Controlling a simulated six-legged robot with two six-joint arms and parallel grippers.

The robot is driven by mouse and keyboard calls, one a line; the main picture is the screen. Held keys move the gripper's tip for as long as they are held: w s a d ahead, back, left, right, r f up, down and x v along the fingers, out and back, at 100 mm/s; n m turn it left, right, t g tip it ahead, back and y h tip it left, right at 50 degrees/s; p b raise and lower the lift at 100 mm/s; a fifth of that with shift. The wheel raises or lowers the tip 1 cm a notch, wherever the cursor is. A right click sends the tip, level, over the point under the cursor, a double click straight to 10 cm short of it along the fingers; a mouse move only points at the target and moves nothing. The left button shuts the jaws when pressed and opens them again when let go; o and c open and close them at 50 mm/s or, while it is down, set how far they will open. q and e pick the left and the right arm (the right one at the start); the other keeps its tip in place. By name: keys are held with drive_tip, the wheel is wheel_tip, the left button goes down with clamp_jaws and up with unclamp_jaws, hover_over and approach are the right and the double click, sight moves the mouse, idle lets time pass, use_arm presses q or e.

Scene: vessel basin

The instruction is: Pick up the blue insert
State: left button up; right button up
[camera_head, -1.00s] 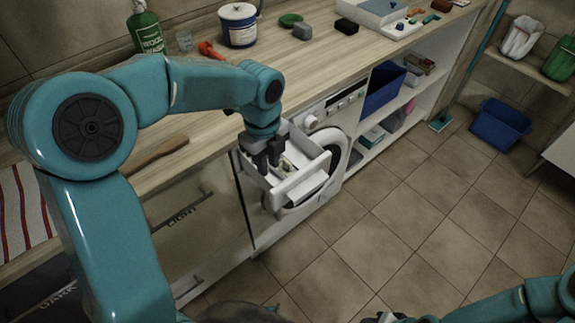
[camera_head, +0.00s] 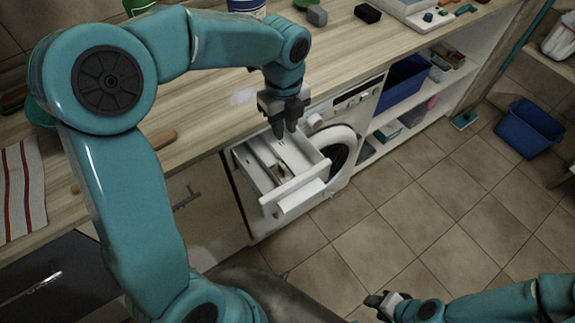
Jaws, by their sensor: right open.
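The white detergent drawer (camera_head: 266,202) of the washing machine is pulled out, with compartments and small pale pieces inside. I cannot make out a blue insert in it for sure. My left gripper (camera_head: 285,134) points down over the back of the drawer, its two dark fingers close together. I see nothing clearly between them, and cannot tell whether they are open or shut. My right gripper (camera_head: 373,308) is open and empty low in the picture, over the floor. A small blue piece (camera_head: 428,17) lies on the tray at the top right.
The washing machine door (camera_head: 340,150) is right of the drawer. A dark blue bin (camera_head: 402,84) sits on the shelf, and a blue basin (camera_head: 530,128) stands on the floor. A striped towel (camera_head: 22,190) lies on the counter. The floor in front is clear.

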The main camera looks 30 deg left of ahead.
use_arm(q)
hover_over(282, 166)
drive_tip(key=f, duration=1)
drive_tip(key=shift+w+d, duration=0.15)
drive_tip(key=shift+w, duration=0.1)
drive_tip(key=shift+s+f, duration=0.3)
drive_tip(key=shift+f, duration=0.55)
wheel_tip(282, 166, down, 4)
drive_tip(key=shift+w+f, duration=0.15)
drive_tip(key=shift+f, duration=0.1)
clamp_jaws()
